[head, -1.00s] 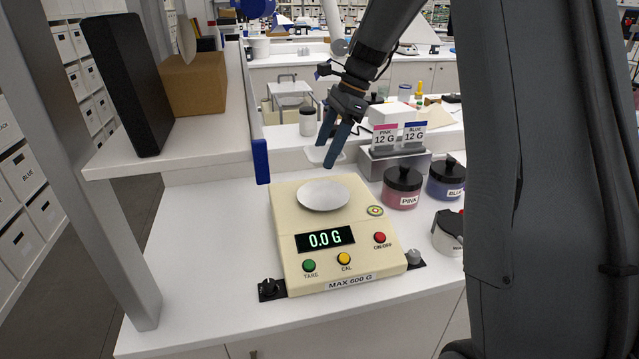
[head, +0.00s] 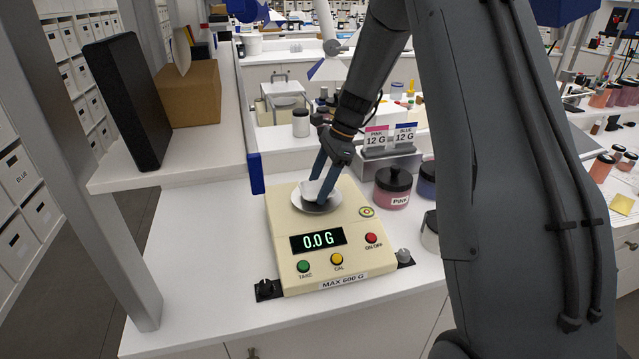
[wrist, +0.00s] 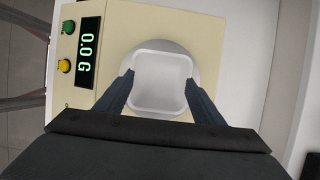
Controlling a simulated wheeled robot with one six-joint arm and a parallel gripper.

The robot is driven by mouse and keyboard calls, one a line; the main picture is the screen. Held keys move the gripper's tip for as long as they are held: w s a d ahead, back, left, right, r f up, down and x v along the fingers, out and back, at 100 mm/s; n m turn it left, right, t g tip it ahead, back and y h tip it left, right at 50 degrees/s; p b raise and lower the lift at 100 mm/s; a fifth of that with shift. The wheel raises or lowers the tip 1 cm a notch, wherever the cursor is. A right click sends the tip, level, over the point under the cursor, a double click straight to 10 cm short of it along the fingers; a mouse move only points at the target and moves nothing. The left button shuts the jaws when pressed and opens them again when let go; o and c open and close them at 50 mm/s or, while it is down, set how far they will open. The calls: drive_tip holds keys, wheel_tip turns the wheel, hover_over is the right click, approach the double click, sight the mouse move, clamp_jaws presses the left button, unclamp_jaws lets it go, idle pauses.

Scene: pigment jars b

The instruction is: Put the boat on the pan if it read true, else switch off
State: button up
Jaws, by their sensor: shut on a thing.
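The boat, a small white square weighing dish (wrist: 160,82), is between the fingers of my gripper (wrist: 160,97), which is shut on it. In the head view the boat (head: 311,188) is just over the round metal pan (head: 304,206); I cannot tell whether it touches the pan. My gripper (head: 319,185) reaches down from above the scale. The cream scale (head: 285,258) shows 0.0 G on its display (head: 318,240). Its buttons are green TARE (head: 304,266), yellow CAL (head: 337,259) and red ON/OFF (head: 371,238).
A PINK jar (head: 393,188) and a partly hidden BLUE jar (head: 427,180) stand right of the scale. Pink and blue 12 G cards (head: 390,137) stand behind them. A shelf (head: 170,165) with a brown box (head: 190,92) overhangs the left. The bench front is clear.

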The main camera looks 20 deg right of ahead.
drive_tip(key=shift+f, duration=0.1)
drive_tip(key=o, duration=1)
drive_tip(key=b+v, duration=0.5)
drive_tip(key=v, duration=0.7)
drive_tip(key=s+a+f+n+h, duration=0.1)
drive_tip(key=s+f+n, duration=0.1)
drive_tip(key=s+n, duration=0.1)
drive_tip(key=s+a+f+n+h, duration=0.1)
drive_tip(key=s+f+n, duration=0.2)
drive_tip(key=s, duration=0.2)
drive_tip(key=s+a+f+n+h, duration=0.1)
drive_tip(key=s+f+n, duration=0.1)
drive_tip(key=s, duration=0.3)
drive_tip(key=shift+a+f+n+t, duration=0.15)
drive_tip(key=shift+a+n+t, duration=0.15)
drive_tip(key=shift+n, duration=0.3)
drive_tip(key=s+a+f+n+t+h, duration=0.1)
drive_tip(key=s+f+n, duration=0.4)
drive_tip(key=s+n, duration=0.3)
drive_tip(key=s, duration=0.4)
drive_tip(key=shift+a+n, duration=0.35)
drive_tip(key=shift+n, duration=0.05)
